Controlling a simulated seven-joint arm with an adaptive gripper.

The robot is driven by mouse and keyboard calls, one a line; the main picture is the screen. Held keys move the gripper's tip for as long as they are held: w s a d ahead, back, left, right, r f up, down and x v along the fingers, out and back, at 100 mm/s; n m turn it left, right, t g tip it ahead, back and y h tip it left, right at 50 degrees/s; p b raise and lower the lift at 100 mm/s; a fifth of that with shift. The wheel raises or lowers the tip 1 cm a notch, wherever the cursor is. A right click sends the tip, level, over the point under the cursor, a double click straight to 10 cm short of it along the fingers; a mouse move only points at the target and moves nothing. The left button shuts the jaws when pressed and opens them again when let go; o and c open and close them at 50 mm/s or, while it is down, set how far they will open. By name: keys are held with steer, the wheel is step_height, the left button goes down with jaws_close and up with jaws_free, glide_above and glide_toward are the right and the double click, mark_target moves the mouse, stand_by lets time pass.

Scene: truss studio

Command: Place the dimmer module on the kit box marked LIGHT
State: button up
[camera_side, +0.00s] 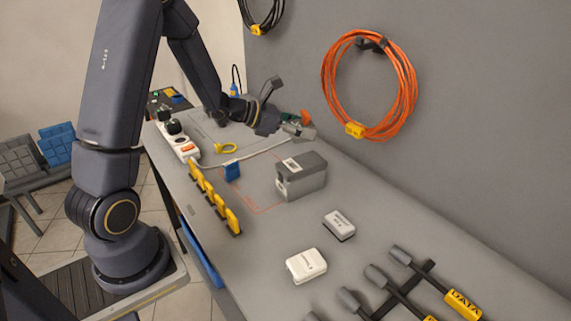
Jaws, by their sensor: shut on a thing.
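My gripper (300,128) is at the back of the bench near the wall, above and behind a grey box. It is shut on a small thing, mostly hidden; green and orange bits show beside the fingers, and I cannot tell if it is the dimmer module. The grey box (312,182) stands mid-bench with a pale label on top; I cannot read LIGHT on it. Two small white modules lie nearer the front: one (306,266) at the bench's middle, one (340,224) with dark print to its right. Their print is too small to read.
A white power strip (184,148) and cable run along the left back. Yellow clips (213,198) line the left edge beside a blue block (232,171). An orange cable coil (411,85) hangs on the wall.

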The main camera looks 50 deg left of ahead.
mark_target(302, 162)
step_height(302, 162, down, 8)
steer(key=shift+d+r, duration=0.15)
steer(key=shift+r, duration=0.1)
steer(key=shift+f, duration=0.15)
steer(key=o, duration=1.4)
